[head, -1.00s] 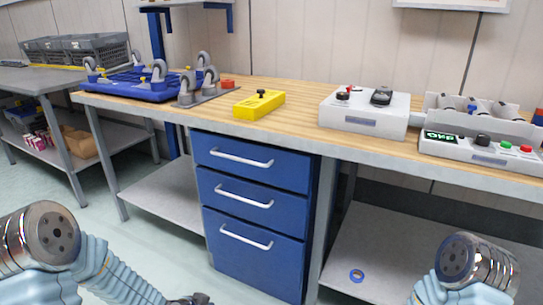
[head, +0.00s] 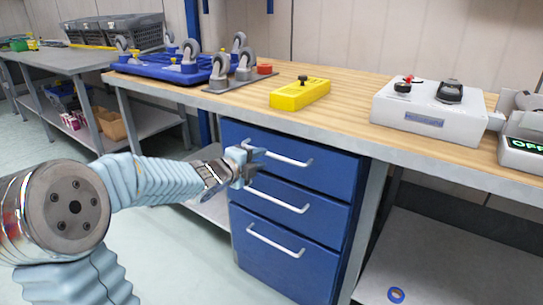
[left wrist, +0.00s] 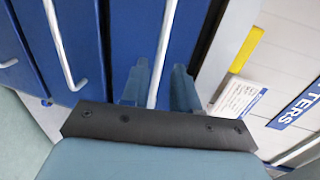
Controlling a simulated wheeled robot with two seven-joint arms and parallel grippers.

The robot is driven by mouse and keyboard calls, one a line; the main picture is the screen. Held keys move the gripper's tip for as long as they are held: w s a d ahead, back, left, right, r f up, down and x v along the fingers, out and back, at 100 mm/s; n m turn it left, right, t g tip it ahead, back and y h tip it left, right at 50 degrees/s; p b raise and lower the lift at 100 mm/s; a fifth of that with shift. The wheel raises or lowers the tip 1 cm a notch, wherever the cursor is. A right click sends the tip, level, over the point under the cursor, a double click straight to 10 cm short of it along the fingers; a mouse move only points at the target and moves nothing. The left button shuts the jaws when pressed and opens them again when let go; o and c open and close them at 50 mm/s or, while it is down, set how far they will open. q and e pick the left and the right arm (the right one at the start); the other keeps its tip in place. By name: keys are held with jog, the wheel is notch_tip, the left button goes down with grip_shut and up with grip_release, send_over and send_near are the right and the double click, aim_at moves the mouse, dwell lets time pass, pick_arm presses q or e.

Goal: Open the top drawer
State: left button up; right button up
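The blue drawer unit under the workbench has three drawers, all closed, each with a pale bar handle. The top drawer (head: 330,169) is just below the bench top, and its handle (head: 290,160) runs across its front. My right gripper is not in view.
The middle drawer handle (head: 277,200) is just below my gripper. The wooden bench top (head: 345,90) overhangs the drawers and carries a yellow box (head: 300,94), a blue wheeled dolly (head: 165,70) and a white control box (head: 430,110). The floor before the drawers is clear.

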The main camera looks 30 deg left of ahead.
aim_at(268, 155)
pick_arm(q)
jog(key=x, duration=0.5)
jog(key=shift+w+f, duration=0.1)
jog(key=shift+w, duration=0.25)
jog(key=shift+d, duration=0.1)
grip_shut()
